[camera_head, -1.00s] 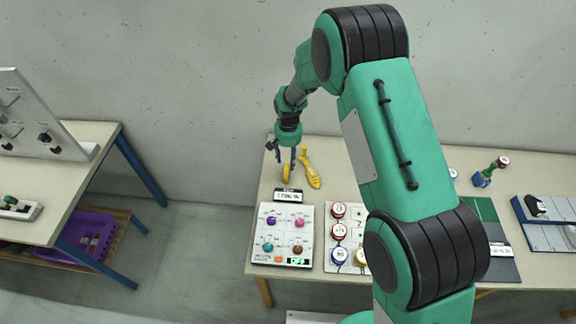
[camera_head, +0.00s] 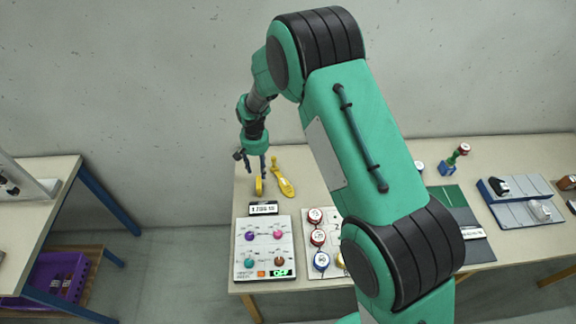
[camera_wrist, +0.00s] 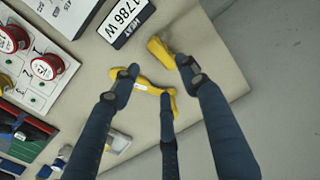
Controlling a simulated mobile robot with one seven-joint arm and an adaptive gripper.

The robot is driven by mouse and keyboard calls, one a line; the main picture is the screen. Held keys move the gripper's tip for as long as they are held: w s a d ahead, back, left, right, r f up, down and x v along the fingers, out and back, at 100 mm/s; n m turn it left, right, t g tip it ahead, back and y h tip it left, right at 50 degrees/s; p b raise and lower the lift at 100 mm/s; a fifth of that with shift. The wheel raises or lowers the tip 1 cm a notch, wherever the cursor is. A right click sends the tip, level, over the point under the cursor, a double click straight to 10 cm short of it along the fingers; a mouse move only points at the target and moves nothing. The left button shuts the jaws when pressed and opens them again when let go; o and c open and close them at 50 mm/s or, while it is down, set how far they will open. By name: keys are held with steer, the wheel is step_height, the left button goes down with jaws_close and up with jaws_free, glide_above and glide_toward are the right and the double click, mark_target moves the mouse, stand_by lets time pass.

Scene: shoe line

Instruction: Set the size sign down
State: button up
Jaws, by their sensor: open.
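A small yellow piece (camera_head: 259,186) stands on the table behind the black display. A longer yellow piece (camera_head: 284,184) with a raised knob lies to its right. I cannot tell for certain which is the size sign; the small one is just below my gripper (camera_head: 255,168). In the wrist view my gripper (camera_wrist: 158,76) is open with its fingers spread and nothing held. There the small yellow piece (camera_wrist: 158,50) lies past the fingertips, and the longer one (camera_wrist: 143,86), with a white label, shows between the fingers, partly hidden.
The heat display (camera_head: 263,208) and a knob panel (camera_head: 264,248) are in front of the yellow pieces. Red and blue round pieces (camera_head: 317,237) stand on a board to the right. The table's left edge is close. My arm hides the table's middle.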

steer(key=s+d+r+t, duration=0.1)
steer(key=s+d+r, duration=0.35)
steer(key=r, duration=0.65)
steer(key=s+d+r+t, duration=0.1)
steer(key=s+d+r, duration=0.4)
steer(key=r, duration=0.6)
steer(key=s+d+r+t, duration=0.1)
steer(key=s+d+r, duration=0.2)
steer(key=d+r, duration=0.5)
steer(key=s+d+r+t, duration=0.1)
steer(key=s+d+r, duration=0.2)
steer(key=s, duration=0.6)
steer(key=s+d+r, duration=0.3)
steer(key=s+r, duration=0.2)
steer(key=s, duration=0.4)
steer(key=s+d+r+t, duration=0.1)
steer(key=s+d+r, duration=0.3)
steer(key=s, duration=0.5)
steer(key=shift+s+r+t, duration=0.2)
steer(key=shift+s+t, duration=0.1)
steer(key=shift+s, duration=0.05)
step_height(320, 180, down, 10)
steer(key=b, duration=1)
steer(key=shift+r, duration=0.15)
